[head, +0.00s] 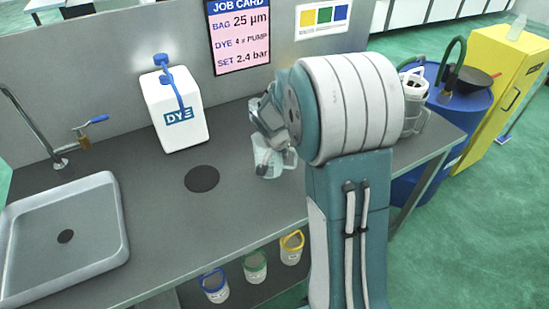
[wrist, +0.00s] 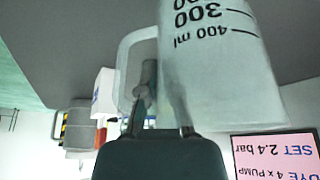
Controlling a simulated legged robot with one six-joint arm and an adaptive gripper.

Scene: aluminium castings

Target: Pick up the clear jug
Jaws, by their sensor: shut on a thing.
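The clear jug (head: 267,161) is at the middle of the grey counter in the head view, partly hidden by my arm. In the wrist view the jug (wrist: 222,75) is large and upside down in the picture, with 300 and 400 ml marks and a loop handle on its left. My gripper (head: 272,128) is at the jug in the head view. In the wrist view my gripper (wrist: 150,98) is shut on the jug's handle. I cannot tell whether the jug's base touches the counter.
A white DYE container (head: 176,115) with a blue pump stands at the back, left of the jug. A black disc (head: 202,178) lies before it. A sink (head: 95,235) is at left. A housing (head: 413,112) stands right of my arm. Pails (head: 255,267) sit below the counter.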

